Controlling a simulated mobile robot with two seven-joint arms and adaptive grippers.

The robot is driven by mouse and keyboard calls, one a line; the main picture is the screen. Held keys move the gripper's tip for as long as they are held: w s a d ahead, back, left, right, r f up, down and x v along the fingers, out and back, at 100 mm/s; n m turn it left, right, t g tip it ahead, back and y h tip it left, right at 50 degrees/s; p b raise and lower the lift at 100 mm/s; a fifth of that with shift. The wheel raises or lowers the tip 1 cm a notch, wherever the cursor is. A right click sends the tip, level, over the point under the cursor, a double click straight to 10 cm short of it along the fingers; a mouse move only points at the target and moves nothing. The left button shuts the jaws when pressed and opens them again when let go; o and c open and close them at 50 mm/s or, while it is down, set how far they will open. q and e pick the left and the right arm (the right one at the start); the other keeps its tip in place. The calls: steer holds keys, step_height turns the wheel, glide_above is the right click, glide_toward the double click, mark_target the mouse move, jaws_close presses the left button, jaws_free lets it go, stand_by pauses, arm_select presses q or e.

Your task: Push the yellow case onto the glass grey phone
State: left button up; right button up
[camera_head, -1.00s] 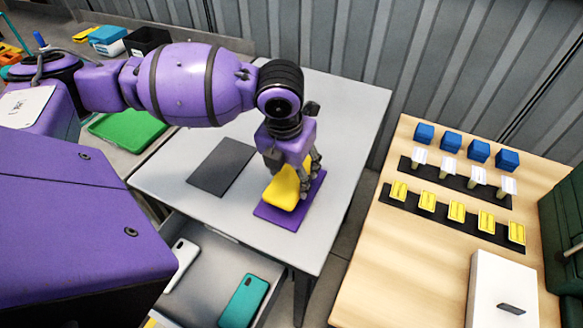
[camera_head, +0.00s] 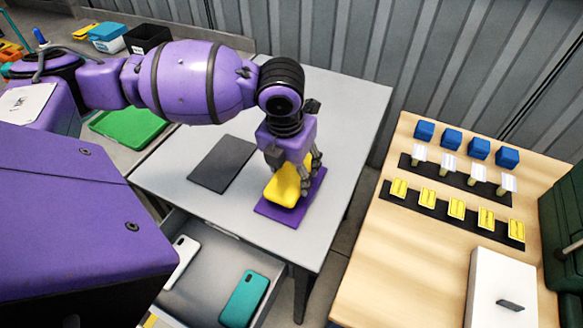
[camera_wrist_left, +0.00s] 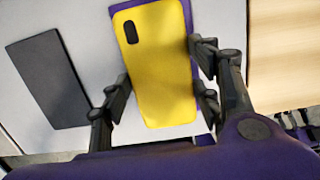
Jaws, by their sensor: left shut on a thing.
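The yellow case (camera_head: 284,189) lies over a purple mat (camera_head: 268,212) on the grey table, with a dark camera cutout at one end. It also shows in the left wrist view (camera_wrist_left: 160,75), its back facing up. My left gripper (camera_head: 292,176) is over the case from above, its fingers on the case's two long sides in the left wrist view (camera_wrist_left: 160,88), shut on it. No glass grey phone shows; whether it is beneath the case is hidden. My right gripper is not in view.
A dark grey mat (camera_head: 223,163) lies empty left of the case. An open drawer (camera_head: 214,262) holds a white phone (camera_head: 181,259) and a teal phone (camera_head: 244,298). A wooden table (camera_head: 400,260) at the right bears small blue, white and yellow items and a white box (camera_head: 502,290).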

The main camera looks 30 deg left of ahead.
arm_select(q)
steer(key=o, duration=1.1)
steer(key=r, duration=0.4)
steer(key=s+r, duration=0.1)
steer(key=r, duration=0.7)
steer(key=shift+s, duration=0.4)
steer(key=shift+d+f, duration=0.1)
steer(key=shift+f, duration=0.05)
